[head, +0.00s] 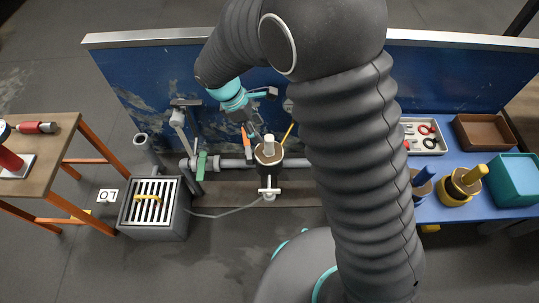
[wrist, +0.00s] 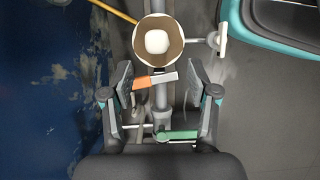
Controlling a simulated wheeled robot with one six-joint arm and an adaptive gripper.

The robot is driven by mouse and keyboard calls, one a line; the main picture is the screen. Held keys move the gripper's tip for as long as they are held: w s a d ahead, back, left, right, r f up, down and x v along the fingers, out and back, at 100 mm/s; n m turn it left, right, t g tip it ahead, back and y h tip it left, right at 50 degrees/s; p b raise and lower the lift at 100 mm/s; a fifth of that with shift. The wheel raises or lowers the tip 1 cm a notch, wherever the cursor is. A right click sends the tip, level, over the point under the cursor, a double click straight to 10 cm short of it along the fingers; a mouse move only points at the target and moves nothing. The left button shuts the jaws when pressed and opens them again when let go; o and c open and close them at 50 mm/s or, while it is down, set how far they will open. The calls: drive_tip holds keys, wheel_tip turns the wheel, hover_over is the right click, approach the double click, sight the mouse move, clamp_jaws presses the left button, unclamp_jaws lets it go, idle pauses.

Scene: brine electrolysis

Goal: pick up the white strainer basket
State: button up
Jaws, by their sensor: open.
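The white strainer basket (head: 269,145) shows as a thick white upright grip in a dark round housing with a brown inside. In the wrist view its white top (wrist: 157,41) is centred in the housing, above the gap between the fingers. How deep the basket sits is hidden. My gripper (wrist: 160,83) is open, with a finger on each side and nothing held. In the head view my gripper (head: 254,130) is just behind and left of the white grip, apart from it.
An orange-and-grey lever (wrist: 155,82) shows between my fingers in the wrist view. A green lever (wrist: 178,134) is below it. A white T-handled valve (head: 269,191) is in front of the housing. A grated grey bin (head: 152,233) stands left. A blue table (head: 500,211) holds containers at right.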

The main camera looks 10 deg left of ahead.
sight(269, 145)
drive_tip(key=x, duration=1)
drive_tip(key=shift+w+a+f, duration=0.1)
drive_tip(key=shift+w+a, duration=0.05)
clamp_jaws()
